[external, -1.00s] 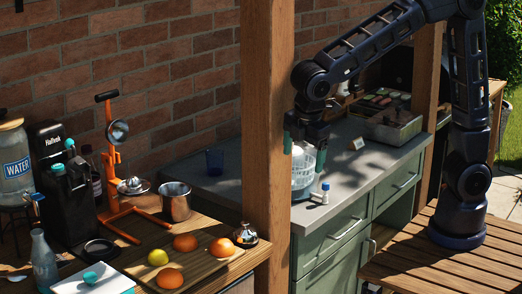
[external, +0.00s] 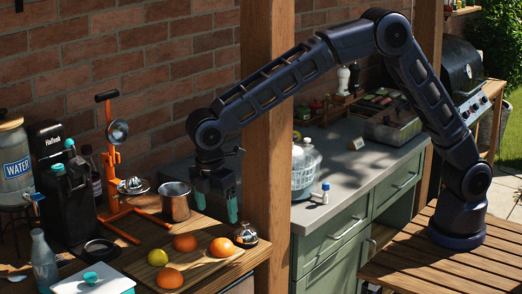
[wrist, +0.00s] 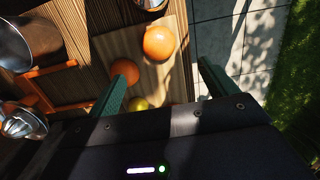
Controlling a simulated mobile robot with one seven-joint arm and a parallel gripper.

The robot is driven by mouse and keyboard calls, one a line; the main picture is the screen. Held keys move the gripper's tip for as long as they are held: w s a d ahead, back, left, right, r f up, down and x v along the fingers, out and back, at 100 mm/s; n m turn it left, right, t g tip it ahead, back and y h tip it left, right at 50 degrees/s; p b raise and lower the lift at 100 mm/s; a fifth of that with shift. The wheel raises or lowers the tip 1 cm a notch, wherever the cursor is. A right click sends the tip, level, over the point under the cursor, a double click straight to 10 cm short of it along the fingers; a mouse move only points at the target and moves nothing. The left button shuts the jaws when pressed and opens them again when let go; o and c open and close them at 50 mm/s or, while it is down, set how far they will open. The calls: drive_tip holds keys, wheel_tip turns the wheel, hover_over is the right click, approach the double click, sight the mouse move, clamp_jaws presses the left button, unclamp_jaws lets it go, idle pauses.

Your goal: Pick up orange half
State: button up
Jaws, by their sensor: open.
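Three orange fruits lie on a wooden cutting board (external: 205,268): one at the right (external: 222,247), one at the back (external: 185,242) and one at the front (external: 170,278). All look rounded, and I see no clear cut face, so I cannot tell which is a half. My gripper (external: 216,212) is open and empty, pointing down above the back right of the board. In the wrist view, the right-hand orange (wrist: 158,43) shows just beyond the gap between my fingers (wrist: 162,77). Another orange (wrist: 125,70) is partly hidden by the left finger.
A yellow lemon (external: 158,257) lies among the oranges. A metal shaker-like piece (external: 245,234) stands beside the right-hand orange. A steel cup (external: 176,202) and an orange juicer press (external: 115,165) stand behind. A wooden post (external: 268,130) rises close right of my gripper.

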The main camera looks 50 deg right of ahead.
sight(221, 240)
drive_tip(key=shift+w+d+f, duration=0.1)
drive_tip(key=shift+d+f, duration=0.15)
drive_tip(key=shift+f, duration=1.5)
drive_tip(key=shift+d+f, duration=0.25)
drive_tip(key=shift+f, duration=1.55)
drive_tip(key=shift+w+d+f, duration=0.1)
drive_tip(key=shift+d+f, duration=0.15)
drive_tip(key=shift+f, duration=1.5)
drive_tip(key=c, duration=1.1)
drive_tip(key=shift+r, duration=0.1)
wheel_tip(221, 240, up, 20)
drive_tip(key=shift+f, duration=0.1)
